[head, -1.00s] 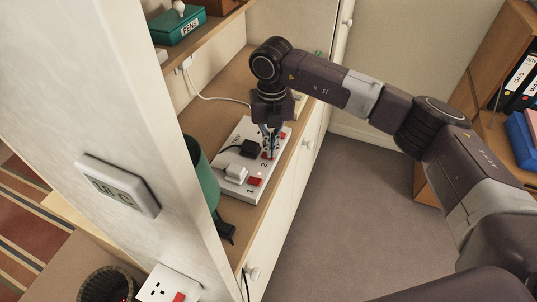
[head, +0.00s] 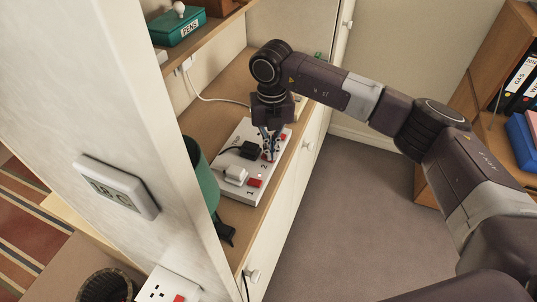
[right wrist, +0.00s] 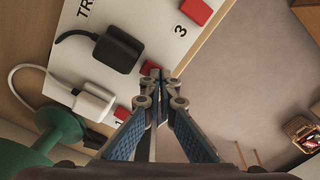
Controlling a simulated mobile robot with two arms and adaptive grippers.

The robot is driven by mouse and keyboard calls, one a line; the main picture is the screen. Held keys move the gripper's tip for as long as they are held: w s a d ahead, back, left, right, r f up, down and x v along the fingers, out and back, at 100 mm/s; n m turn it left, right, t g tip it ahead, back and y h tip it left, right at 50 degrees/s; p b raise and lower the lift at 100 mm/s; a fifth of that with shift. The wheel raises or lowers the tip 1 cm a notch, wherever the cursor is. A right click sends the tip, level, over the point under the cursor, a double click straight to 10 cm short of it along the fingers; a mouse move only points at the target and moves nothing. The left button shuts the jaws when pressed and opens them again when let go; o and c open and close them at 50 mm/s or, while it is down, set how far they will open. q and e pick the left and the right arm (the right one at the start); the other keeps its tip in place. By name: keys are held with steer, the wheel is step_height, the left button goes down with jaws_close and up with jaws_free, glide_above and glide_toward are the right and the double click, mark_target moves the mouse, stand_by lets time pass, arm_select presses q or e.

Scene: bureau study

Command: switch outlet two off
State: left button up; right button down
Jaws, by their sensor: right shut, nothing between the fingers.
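A white power strip (head: 236,187) lies on the wooden shelf, with numbered outlets and red switches. It also shows in the right wrist view (right wrist: 88,15). My right gripper (head: 269,157) is shut and empty, pointing down at the switch of outlet two. In the right wrist view its fingertips (right wrist: 158,75) are at the red switch two (right wrist: 150,68) and partly cover it. Whether they press it, and which way it is tilted, I cannot tell. Switch one (head: 255,183) and switch three (right wrist: 195,12) are clear of the fingers. My left gripper is not in view.
A black plug (right wrist: 116,50) and a white plug (right wrist: 93,102) sit in the strip. A green lamp-like object (head: 203,176) stands close to the strip's near end. Open floor lies right of the shelf.

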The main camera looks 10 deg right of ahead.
steer(key=shift+r+p, duration=1.4)
steer(key=shift+r, duration=1.85)
steer(key=shift+f, duration=0.1)
